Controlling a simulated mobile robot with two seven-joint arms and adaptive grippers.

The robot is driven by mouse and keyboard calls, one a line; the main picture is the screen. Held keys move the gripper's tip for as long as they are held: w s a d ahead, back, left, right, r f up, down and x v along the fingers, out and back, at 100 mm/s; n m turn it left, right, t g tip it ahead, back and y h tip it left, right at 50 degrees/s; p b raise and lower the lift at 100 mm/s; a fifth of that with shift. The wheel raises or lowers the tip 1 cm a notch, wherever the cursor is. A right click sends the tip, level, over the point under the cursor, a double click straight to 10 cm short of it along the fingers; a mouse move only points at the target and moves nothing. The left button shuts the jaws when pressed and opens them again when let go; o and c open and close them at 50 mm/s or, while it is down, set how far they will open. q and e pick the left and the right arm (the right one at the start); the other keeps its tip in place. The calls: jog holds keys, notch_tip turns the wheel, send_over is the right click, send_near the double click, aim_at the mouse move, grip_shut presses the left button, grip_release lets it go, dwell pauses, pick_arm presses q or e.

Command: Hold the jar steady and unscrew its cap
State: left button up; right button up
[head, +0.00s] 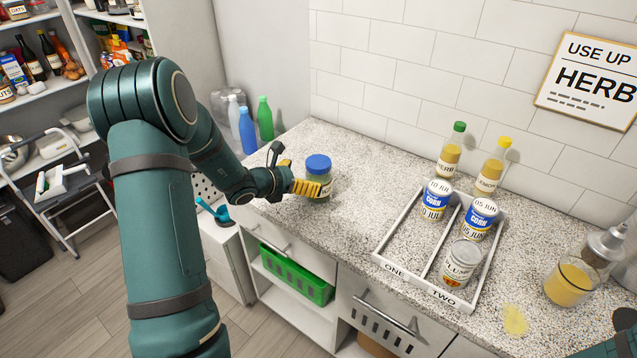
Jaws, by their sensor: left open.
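The jar (325,183) is clear with a blue cap (318,163) and a dark label, and stands upright near the left end of the speckled counter. The cap sits on its top. My left gripper (304,178) reaches in from the left at the jar's body, below the cap. It is open, with one yellow finger pad in front of the jar and the other finger behind to the left. Contact with the jar cannot be made out. At the bottom right corner only a piece of my right arm shows; its gripper is not seen.
A divided tray (386,246) marked ONE and TWO holds several cans. Two bottles, green-capped (452,147) and yellow-capped (492,165), stand behind it. Counter between jar and tray is clear.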

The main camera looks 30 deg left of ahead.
pick_arm(q)
jog(key=x, duration=0.5)
jog(key=shift+w+d, duration=0.1)
jog(key=shift+d, duration=0.1)
jog(key=c, duration=1.1)
jog(key=shift+c, duration=0.2)
